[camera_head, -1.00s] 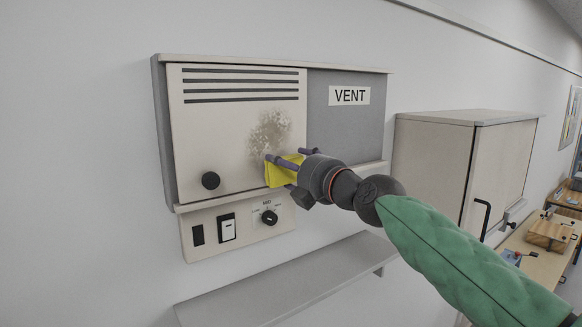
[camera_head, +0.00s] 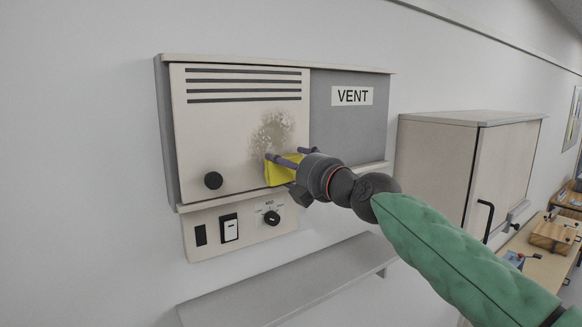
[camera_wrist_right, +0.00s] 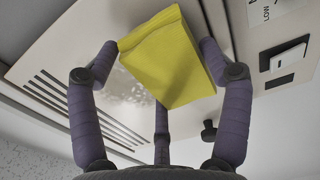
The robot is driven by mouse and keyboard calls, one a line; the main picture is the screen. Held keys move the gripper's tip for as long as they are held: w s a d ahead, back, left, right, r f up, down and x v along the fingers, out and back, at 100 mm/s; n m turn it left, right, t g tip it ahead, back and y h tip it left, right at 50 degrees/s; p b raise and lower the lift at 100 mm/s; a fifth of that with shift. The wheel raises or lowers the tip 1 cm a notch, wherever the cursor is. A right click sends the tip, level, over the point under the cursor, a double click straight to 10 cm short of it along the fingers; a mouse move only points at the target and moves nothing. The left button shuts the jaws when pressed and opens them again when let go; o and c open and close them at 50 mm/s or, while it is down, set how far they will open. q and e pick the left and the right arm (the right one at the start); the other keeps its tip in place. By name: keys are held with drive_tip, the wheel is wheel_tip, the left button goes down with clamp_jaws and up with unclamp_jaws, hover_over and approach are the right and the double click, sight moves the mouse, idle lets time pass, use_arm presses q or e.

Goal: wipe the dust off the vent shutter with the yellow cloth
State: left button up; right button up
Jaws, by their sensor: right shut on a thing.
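The vent shutter (camera_head: 235,130) is a cream panel with dark slots along its top and a black knob (camera_head: 213,180) at lower left. A grey-brown dust patch (camera_head: 272,135) lies on its right part. My right gripper (camera_head: 285,163) is shut on the yellow cloth (camera_head: 280,175), at the lower edge of the patch. In the right wrist view the cloth (camera_wrist_right: 168,62) is a folded block between the purple fingers and hides part of the shutter. I cannot tell whether the cloth touches the panel. My left gripper is not in view.
A grey panel labelled VENT (camera_head: 345,120) is right of the shutter. A switch plate (camera_head: 240,232) with a rocker and a dial is below. A grey shelf (camera_head: 290,285) juts out lower down, and a cabinet (camera_head: 470,170) stands to the right.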

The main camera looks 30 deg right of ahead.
sight(280, 132)
drive_tip(key=shift+w, duration=0.35)
drive_tip(key=shift+r, duration=0.1)
drive_tip(key=shift+s+r+p, duration=0.15)
drive_tip(key=shift+r+p, duration=0.6)
drive_tip(key=shift+r, duration=0.75)
drive_tip(key=shift+r+p, duration=0.8)
drive_tip(key=shift+r, duration=0.85)
